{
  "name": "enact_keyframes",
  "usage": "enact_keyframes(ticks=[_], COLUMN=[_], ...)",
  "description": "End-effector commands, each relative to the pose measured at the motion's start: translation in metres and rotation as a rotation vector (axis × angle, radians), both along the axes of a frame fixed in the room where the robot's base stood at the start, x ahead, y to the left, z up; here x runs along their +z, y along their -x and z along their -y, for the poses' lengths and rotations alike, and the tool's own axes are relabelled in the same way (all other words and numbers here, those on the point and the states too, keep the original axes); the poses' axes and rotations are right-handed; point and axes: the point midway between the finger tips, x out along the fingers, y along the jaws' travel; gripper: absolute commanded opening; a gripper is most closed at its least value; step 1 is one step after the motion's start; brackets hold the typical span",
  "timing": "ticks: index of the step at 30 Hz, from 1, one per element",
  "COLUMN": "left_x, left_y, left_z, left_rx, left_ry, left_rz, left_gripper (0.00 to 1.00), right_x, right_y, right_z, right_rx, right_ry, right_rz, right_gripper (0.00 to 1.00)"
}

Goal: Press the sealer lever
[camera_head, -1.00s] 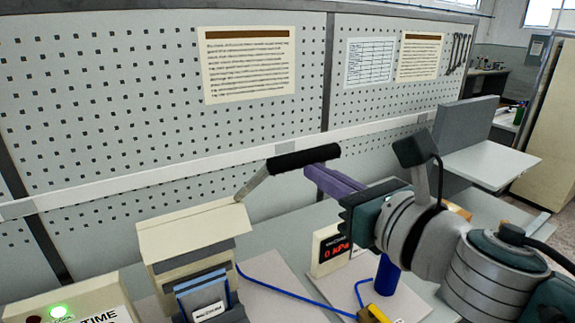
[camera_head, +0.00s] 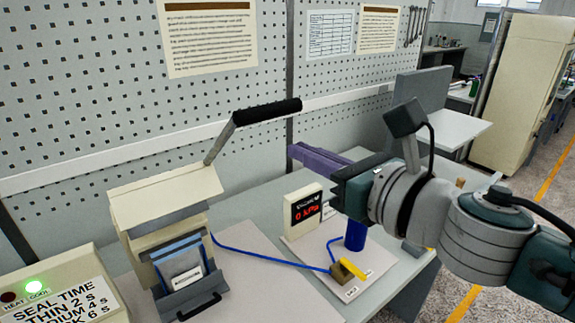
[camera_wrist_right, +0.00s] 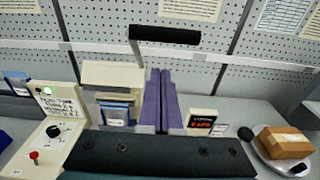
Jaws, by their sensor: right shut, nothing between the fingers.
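The sealer (camera_head: 158,201) is a cream box at the left of the bench, and it also shows in the wrist view (camera_wrist_right: 112,76). Its lever stands raised, a grey arm ending in a black handle (camera_head: 266,112). A blue-edged pouch (camera_head: 182,266) with a white label is at the sealer's front. My right gripper (camera_head: 293,153), with purple fingers, is shut and empty. In the head view it is below and right of the handle, apart from it. In the wrist view the handle (camera_wrist_right: 166,35) lies beyond the fingertips (camera_wrist_right: 160,72). My left gripper is out of view.
A control box (camera_head: 62,290) with a lit green lamp stands at front left. A pegboard wall (camera_head: 90,90) closes the back. A brown parcel (camera_wrist_right: 285,142) is at right.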

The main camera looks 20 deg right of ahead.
Motion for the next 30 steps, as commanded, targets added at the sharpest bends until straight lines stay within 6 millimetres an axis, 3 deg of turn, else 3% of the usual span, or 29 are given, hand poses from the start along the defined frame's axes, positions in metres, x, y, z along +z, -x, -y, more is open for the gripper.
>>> enact_keyframes(ticks=[6, 12, 26, 30], left_x=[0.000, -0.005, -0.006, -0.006], left_y=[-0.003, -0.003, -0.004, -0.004], left_z=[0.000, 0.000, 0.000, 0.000], left_rx=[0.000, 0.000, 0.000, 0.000], left_ry=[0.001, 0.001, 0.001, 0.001], left_rz=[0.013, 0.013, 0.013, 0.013], left_gripper=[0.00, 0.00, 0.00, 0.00], right_x=[0.006, 0.010, 0.013, 0.015], right_y=[0.045, 0.069, 0.076, 0.076], right_z=[0.016, 0.026, 0.028, 0.035], right_rx=[0.001, -0.001, -0.002, -0.088], right_ry=[0.004, 0.004, 0.001, -0.158], right_rz=[-0.004, -0.004, -0.003, -0.054], right_gripper=[0.00, 0.00, 0.00, 0.00])
